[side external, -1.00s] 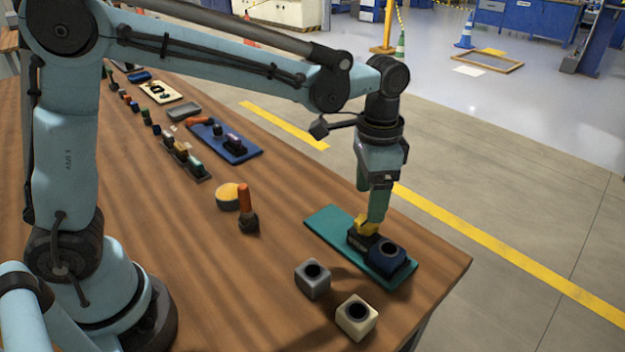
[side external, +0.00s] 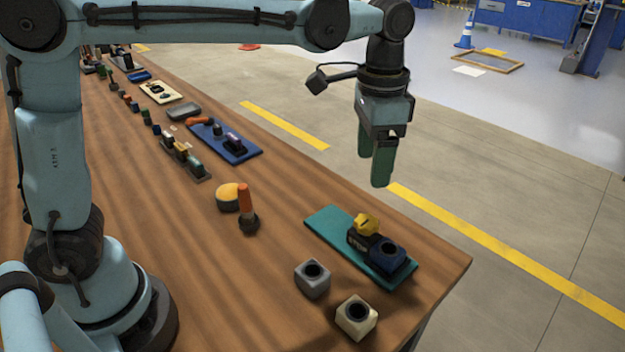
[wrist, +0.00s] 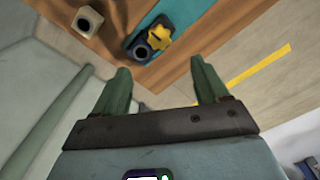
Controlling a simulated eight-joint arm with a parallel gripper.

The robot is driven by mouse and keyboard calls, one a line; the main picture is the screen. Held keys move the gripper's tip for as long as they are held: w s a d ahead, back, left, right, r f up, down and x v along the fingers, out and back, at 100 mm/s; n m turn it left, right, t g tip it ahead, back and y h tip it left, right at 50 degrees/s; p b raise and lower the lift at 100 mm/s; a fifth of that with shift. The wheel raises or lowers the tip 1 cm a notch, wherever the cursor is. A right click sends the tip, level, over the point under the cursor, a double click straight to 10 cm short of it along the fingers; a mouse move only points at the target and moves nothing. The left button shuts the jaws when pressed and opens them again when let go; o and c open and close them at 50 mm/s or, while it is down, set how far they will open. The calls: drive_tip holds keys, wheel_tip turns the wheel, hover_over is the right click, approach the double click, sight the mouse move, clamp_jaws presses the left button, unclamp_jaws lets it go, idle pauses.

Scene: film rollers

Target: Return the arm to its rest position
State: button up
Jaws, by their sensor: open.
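My gripper (side external: 376,168) hangs above the far edge of the table, with its two green fingers pointing down. In the wrist view my gripper (wrist: 160,88) has its fingers spread apart with nothing between them. Below it a teal plate (side external: 328,225) lies on the table. On the plate stands a dark block with a yellow knob-like part (side external: 367,224) on it, next to a dark blue block (side external: 388,255) with a round hole. The yellow part also shows in the wrist view (wrist: 160,38), clear of the fingers.
A grey holed block (side external: 312,280) and a cream holed block (side external: 356,318) stand near the table's front right. An orange-handled tool (side external: 245,205) stands upright beside a yellow-topped round tin (side external: 228,197). A blue plate (side external: 238,152) and several small parts line the table farther back. Space around my gripper is clear.

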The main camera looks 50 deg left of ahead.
drive_tip(key=s+a+f+n+t, duration=0.2)
drive_tip(key=s+a+n+t, duration=0.1)
drive_tip(key=s+a, duration=0.2)
drive_tip(key=s+a+f+n+t, duration=0.3)
drive_tip(key=s+a, duration=0.3)
drive_tip(key=a, duration=0.2)
drive_tip(key=shift+s+a+n+t, duration=0.15)
drive_tip(key=shift+s+n+t, duration=0.05)
drive_tip(key=shift+n+t, duration=0.3)
